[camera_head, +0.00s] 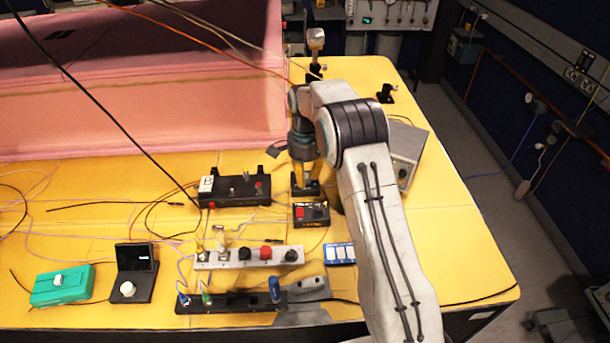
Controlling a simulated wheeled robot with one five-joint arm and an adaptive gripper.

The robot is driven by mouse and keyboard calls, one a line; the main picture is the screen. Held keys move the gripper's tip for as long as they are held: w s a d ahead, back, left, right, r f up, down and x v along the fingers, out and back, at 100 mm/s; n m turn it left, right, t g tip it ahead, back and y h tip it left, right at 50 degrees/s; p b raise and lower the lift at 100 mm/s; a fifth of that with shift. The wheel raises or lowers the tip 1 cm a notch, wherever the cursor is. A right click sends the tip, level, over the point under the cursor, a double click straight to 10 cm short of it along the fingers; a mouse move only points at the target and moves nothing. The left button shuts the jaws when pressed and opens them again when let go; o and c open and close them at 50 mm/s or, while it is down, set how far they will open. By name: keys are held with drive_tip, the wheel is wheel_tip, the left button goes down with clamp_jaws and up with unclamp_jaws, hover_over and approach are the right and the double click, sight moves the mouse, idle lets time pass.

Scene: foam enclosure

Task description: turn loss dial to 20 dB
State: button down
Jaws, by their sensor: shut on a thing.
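My gripper (305,178) points down at the middle of the yellow table, behind the small black box with a red button (300,212). Its yellowish fingers are shut on a small dark part (305,190) low over the table, too small and partly hidden to identify clearly. No dial marked as loss or with a readable 20 dB mark can be made out. A white knob (127,289) sits on a black unit with a small screen (135,259) at the front left. Another pale knob (58,281) sits on a green box (75,290).
A long black box (236,201) lies left of my gripper. A grey strip with several knobs (205,260) and a black rail (240,302) lie in front. A grey box (405,145) stands right, partly behind my arm. Pink foam (150,90) walls the back left. Loose cables cross the left side.

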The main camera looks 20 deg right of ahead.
drive_tip(key=shift+s+f, duration=0.15)
drive_tip(key=c, duration=1)
unclamp_jaws()
drive_tip(key=shift+r, duration=0.25)
wheel_tip(320, 180, up, 12)
drive_tip(key=shift+f, duration=0.15)
